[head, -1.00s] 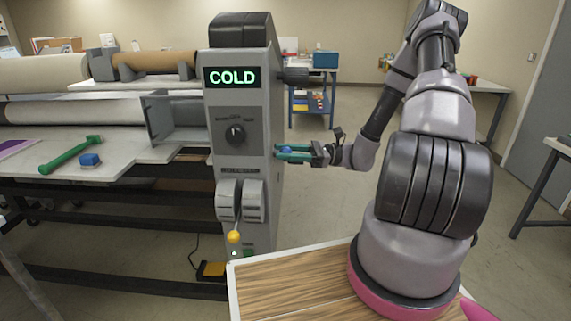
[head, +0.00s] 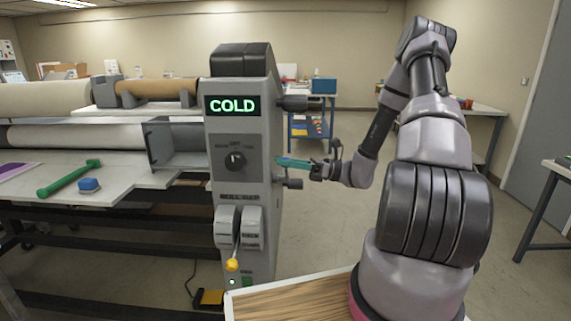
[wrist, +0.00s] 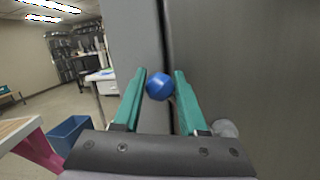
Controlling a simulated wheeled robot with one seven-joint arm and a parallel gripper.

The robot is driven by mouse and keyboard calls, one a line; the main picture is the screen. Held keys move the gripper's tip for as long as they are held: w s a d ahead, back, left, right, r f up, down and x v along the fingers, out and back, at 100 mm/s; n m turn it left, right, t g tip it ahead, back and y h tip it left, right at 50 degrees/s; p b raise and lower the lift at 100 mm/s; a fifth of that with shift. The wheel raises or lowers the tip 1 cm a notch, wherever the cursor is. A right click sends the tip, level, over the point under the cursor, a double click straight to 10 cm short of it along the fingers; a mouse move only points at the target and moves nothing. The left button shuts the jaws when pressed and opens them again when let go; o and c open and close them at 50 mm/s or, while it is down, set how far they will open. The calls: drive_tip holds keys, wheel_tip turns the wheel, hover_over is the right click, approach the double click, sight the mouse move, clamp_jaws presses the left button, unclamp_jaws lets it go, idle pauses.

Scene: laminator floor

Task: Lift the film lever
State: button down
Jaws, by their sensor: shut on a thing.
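The grey laminator end cabinet (head: 240,150) stands left of my arm. My gripper (head: 284,162) has teal fingers at the cabinet's right side. In the wrist view, my gripper (wrist: 160,88) has a round blue knob (wrist: 159,87) between its fingers, and it is shut on this knob. The knob sits in front of a dark vertical gap in the cabinet side. Its stem is hidden, and the knob is hidden by the fingers in the head view. A separate lever with a yellow knob (head: 232,265) hangs on the cabinet front.
The laminator table (head: 130,186) holds a green-handled tool (head: 68,178) and a blue block (head: 90,185). Open floor lies behind my gripper.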

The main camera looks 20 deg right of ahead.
drive_tip(key=shift+f, duration=0.15)
drive_tip(key=shift+c, duration=2.3)
unclamp_jaws()
drive_tip(key=shift+w, duration=0.1)
drive_tip(key=v, duration=1.1)
